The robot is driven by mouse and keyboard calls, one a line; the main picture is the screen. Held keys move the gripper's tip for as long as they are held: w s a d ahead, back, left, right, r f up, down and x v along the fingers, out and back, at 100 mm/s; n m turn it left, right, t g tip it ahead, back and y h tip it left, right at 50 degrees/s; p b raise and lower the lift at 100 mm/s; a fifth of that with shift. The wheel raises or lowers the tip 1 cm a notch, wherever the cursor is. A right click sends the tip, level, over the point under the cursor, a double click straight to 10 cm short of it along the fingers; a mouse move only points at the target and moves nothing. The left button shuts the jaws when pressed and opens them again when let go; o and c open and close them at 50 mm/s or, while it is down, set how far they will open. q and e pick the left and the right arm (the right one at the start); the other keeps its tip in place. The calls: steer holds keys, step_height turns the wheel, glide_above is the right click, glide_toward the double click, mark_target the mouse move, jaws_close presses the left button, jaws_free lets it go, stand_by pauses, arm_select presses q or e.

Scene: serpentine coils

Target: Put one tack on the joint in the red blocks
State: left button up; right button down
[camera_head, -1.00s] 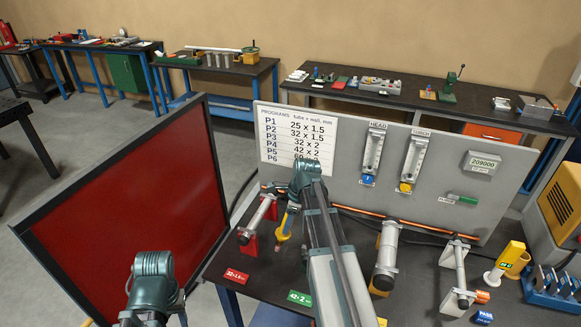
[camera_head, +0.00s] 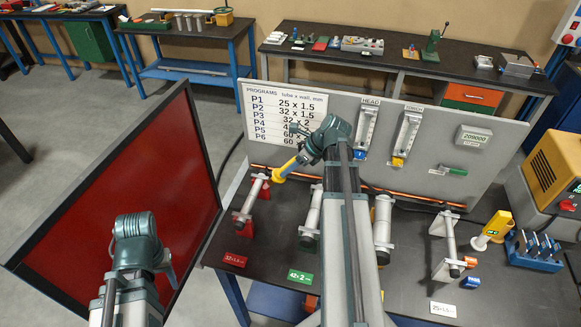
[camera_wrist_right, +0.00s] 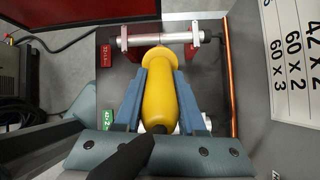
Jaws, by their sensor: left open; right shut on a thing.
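The red blocks (camera_head: 241,226) carry a grey tube (camera_head: 250,198) at the left of the dark bench. The tube and red blocks (camera_wrist_right: 193,50) also show across the top of the right wrist view. My right gripper (camera_head: 299,162) is shut on a yellow torch (camera_head: 285,170), its front end towards the tube. In the right wrist view the torch (camera_wrist_right: 160,95) lies between the blue jaws, its front overlapping the middle of the tube. Its tip and the joint are hidden, so I cannot tell contact. My left gripper (camera_head: 140,255) is open and empty, off the bench by the red screen.
A red screen (camera_head: 130,180) stands left of the bench. A grey panel (camera_head: 420,150) runs behind. A red label (camera_head: 235,259) lies in front of the red blocks.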

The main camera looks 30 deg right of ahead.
mark_target(276, 179)
steer(key=shift+b+x, duration=2.15)
steer(key=shift+x, duration=0.8)
steer(key=shift+b+x, duration=0.8)
steer(key=shift+x, duration=0.15)
steer(key=shift+a, duration=0.2)
stand_by(2.4)
stand_by(0.3)
